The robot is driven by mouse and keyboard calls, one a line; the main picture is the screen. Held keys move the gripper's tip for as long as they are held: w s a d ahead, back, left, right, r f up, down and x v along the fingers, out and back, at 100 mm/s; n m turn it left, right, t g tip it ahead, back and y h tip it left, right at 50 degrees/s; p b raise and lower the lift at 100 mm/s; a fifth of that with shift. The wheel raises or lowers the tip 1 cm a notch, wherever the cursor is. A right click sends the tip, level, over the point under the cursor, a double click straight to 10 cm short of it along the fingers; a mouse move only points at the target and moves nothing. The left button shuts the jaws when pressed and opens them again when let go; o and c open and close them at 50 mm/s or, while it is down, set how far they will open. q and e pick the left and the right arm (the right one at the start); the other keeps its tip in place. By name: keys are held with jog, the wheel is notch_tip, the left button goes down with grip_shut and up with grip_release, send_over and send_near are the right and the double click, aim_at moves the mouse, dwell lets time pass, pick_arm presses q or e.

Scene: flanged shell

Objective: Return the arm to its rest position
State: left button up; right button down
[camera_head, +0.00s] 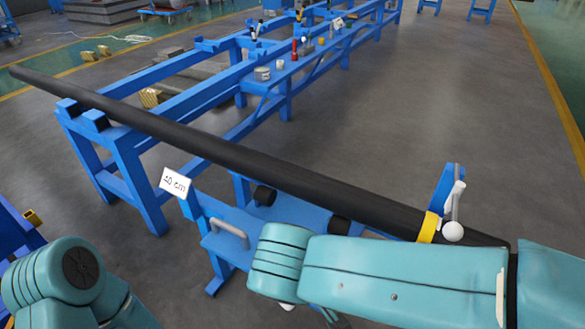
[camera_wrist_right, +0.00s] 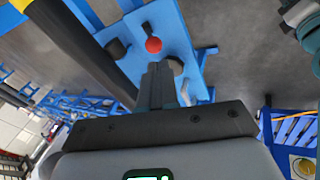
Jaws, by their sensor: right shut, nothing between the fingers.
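My right arm (camera_head: 390,270), teal, stretches across the lower right of the head view, in front of the long black bar. Its gripper is hidden there. In the right wrist view my right gripper (camera_wrist_right: 158,72) is shut and empty. Its fingertips point toward a red ball (camera_wrist_right: 153,45) on a blue plate; I cannot tell how far apart they are. My left arm (camera_head: 65,275) shows only in part at the lower left of the head view. Its gripper is out of view.
The long black bar (camera_head: 240,160) lies across blue stands (camera_head: 135,180). It carries a yellow ring (camera_head: 429,227) near a white ball-ended lever (camera_head: 453,231). A blue bench holds small cans (camera_head: 262,73). Grey floor is clear at right.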

jog(key=s+d+f+m+g+y, duration=0.2)
jog(key=s+f+m, duration=0.1)
jog(key=f, duration=0.8)
jog(key=s+d+f+m+g+y, duration=0.1)
jog(key=s+d+f+m+y, duration=0.2)
jog(key=f, duration=0.9)
jog(key=s+d+f+m+g+y, duration=0.1)
jog(key=s+d+f+m+g, duration=0.2)
jog(key=f, duration=0.8)
notch_tip(320, 180, up, 18)
jog(key=m+t+p, duration=0.1)
jog(key=p, duration=1.8)
jog(key=shift+a+r+t, duration=0.2)
jog(key=shift+a+t, duration=0.1)
jog(key=shift+s, duration=0.1)
